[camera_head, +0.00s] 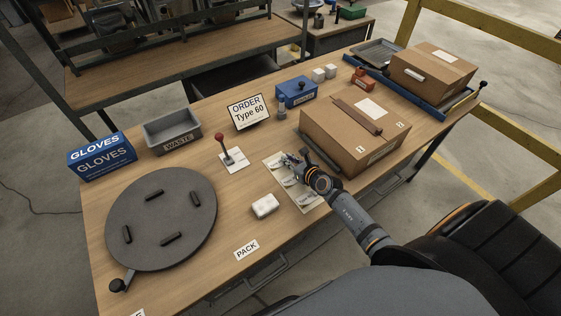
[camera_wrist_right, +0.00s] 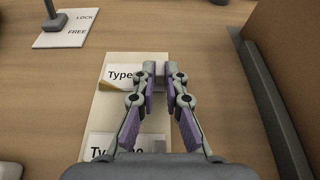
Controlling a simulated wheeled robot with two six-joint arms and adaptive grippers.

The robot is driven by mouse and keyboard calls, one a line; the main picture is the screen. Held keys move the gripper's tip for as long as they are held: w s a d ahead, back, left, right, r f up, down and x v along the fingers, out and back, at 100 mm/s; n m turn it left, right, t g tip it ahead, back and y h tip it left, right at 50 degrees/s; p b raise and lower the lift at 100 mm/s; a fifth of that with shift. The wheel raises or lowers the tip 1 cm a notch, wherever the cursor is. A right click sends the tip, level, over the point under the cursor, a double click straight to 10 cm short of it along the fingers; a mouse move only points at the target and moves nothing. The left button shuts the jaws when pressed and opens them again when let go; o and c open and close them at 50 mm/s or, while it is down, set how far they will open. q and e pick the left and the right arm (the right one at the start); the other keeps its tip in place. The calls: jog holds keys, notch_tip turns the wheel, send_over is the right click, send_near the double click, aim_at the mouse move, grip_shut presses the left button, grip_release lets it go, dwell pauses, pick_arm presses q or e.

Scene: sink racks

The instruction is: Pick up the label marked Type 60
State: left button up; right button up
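A pale sheet (camera_head: 271,162) lies on the table with several white labels on it. In the right wrist view, the far label (camera_wrist_right: 118,76) reads "Type"; its number is hidden behind my gripper. Its near edge looks slightly raised. My right gripper (camera_wrist_right: 160,72) is above the sheet, at the far label's right end. Its fingers are partly open with a narrow gap; contact with the label is unclear. In the head view, the right gripper (camera_head: 290,158) is over the sheet.
An "ORDER Type 60" sign (camera_head: 249,112) stands behind. A large cardboard box (camera_head: 345,143) is close on the right. A red-knobbed lever (camera_head: 222,145), a white block (camera_head: 265,206) and a grey turntable (camera_head: 160,220) are to the left. Bare tabletop lies around the "PACK" marking (camera_head: 246,250).

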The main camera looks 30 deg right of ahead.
grip_shut()
notch_tip(320, 180, up, 3)
jog(key=p, duration=0.2)
jog(key=shift+p, duration=0.3)
jog(key=w+r+p+v, duration=0.1)
jog(key=r+p+v, duration=0.2)
jog(key=p+v, duration=0.6)
jog(key=v, duration=0.7)
jog(key=shift+r, duration=0.35)
